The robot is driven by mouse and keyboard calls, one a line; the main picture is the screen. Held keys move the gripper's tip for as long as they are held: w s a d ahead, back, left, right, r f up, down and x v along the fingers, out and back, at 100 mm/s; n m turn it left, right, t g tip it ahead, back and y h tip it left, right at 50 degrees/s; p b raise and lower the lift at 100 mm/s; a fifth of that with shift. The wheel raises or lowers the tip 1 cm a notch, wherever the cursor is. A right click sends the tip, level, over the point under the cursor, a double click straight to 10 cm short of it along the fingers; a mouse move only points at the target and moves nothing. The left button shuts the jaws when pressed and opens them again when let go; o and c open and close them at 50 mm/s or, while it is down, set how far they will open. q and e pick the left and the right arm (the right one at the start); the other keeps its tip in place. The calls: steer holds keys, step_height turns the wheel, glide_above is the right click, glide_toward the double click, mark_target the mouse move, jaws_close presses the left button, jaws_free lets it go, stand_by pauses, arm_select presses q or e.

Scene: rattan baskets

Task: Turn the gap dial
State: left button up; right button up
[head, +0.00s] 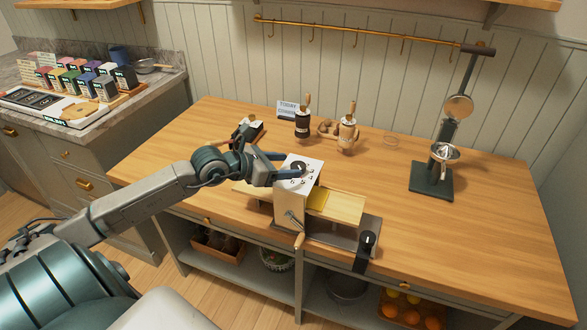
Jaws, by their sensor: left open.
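The gap dial (298,167) is a dark round knob with a pointer on the white top plate of a pasta-roller-like machine (290,212). Dark numbers show around it on the plate. My left gripper (287,168) is open at the plate's left edge, its fingers pointing right towards the dial. One finger reaches close to the dial; I cannot tell whether it touches. My right gripper is not in the picture.
The machine's hand crank (293,222) hangs at its front. A black clamp (366,243) sits at the table's (465,250) front edge. Two grinders (347,130) and a dark press stand (431,179) stand behind. The table's right side is clear.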

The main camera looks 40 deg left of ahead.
mark_target(298, 165)
arm_select(q)
steer(key=shift+x, duration=1.55)
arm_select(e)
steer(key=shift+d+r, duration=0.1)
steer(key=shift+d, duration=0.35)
